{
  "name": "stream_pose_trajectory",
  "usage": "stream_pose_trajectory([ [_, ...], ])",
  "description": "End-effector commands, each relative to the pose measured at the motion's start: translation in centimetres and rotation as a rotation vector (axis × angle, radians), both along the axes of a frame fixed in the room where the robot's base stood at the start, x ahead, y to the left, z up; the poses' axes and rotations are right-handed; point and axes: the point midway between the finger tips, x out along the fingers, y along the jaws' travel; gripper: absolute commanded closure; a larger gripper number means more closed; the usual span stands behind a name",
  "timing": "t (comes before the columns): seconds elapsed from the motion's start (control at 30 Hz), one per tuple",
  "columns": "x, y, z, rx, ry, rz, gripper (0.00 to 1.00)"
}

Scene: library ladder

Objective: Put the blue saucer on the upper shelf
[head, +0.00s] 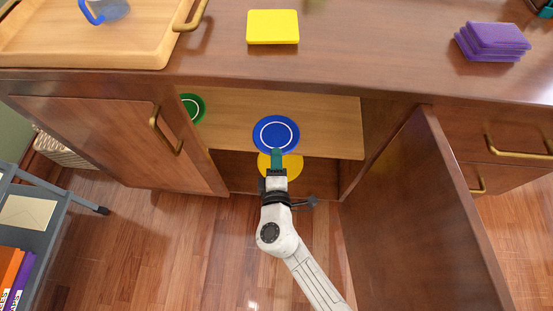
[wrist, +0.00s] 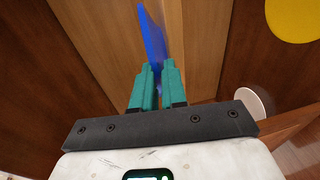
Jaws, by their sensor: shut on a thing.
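The blue saucer (head: 276,131) has a white ring and is in front of or over the upper shelf (head: 335,125) in the open cabinet. My gripper (head: 277,154) is shut on its near rim. In the wrist view, the blue saucer (wrist: 153,38) shows nearly edge-on between the teal fingers of my gripper (wrist: 158,70). I cannot tell whether the saucer touches the shelf board. A green saucer (head: 193,104) is on the upper shelf at the left, partly hidden by the cabinet front.
A yellow saucer (head: 291,166) is lower, below the shelf's front edge, partly behind my gripper. The open cabinet door (head: 425,220) stands close to the right of my arm. The left door (head: 125,140) is shut. The countertop (head: 360,50) overhangs the shelf; the shelf's right part is bare.

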Motion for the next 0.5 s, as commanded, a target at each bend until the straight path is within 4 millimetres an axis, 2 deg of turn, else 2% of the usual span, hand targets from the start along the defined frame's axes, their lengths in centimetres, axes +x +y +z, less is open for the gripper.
stream_pose_trajectory([
  [0.07,0.0,-0.01,0.08,0.0,0.0,0.0,1.0],
  [0.1,-0.03,-0.02,0.02,-0.001,0.001,0.0,0.86],
  [0.37,-0.02,-0.03,0.03,-0.001,0.001,0.0,0.61],
  [0.5,-0.03,-0.03,0.05,-0.001,0.001,0.0,0.61],
])
